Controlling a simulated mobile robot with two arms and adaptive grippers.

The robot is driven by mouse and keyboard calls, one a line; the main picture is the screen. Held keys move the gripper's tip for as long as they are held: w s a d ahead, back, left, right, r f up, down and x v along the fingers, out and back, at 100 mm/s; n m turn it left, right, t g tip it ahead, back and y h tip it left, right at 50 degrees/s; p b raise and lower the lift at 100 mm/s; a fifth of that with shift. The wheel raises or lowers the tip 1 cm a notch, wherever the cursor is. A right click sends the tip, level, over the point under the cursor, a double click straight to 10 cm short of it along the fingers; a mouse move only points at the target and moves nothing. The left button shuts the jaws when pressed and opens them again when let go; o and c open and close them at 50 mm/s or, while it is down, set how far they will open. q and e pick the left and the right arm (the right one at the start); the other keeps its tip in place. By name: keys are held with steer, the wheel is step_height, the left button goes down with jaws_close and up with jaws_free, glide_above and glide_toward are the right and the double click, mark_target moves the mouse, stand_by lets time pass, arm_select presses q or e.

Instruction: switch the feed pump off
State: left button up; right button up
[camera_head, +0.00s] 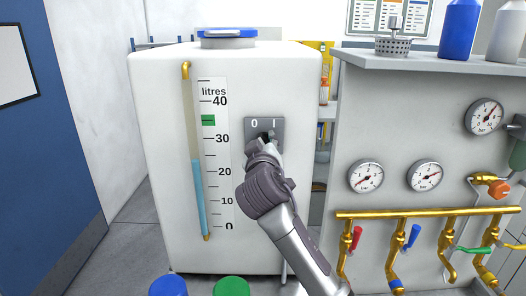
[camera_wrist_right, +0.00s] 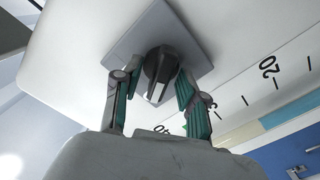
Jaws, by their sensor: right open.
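The feed pump switch is a dark rotary knob (camera_wrist_right: 160,72) on a square grey plate (camera_head: 252,126) marked 0 and I, on the front of the white tank (camera_head: 225,70). In the head view my right gripper (camera_head: 266,140) is in front of the plate and hides much of the knob; I cannot tell surely which mark the knob points to. In the right wrist view my right gripper (camera_wrist_right: 152,88) is open, with one finger on each side of the knob. Whether the fingers touch it is unclear. My left gripper is not in view.
The tank's level tube (camera_head: 198,195) shows blue liquid between 20 and 30 litres, below a green mark. On the right a grey panel (camera_head: 400,130) carries gauges, brass pipes (camera_head: 425,213) and coloured valve handles. Blue (camera_head: 168,286) and green (camera_head: 231,286) round tops show at the bottom edge.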

steer(key=s, duration=1.1)
steer(key=shift+s, duration=0.25)
steer(key=shift+f, duration=0.15)
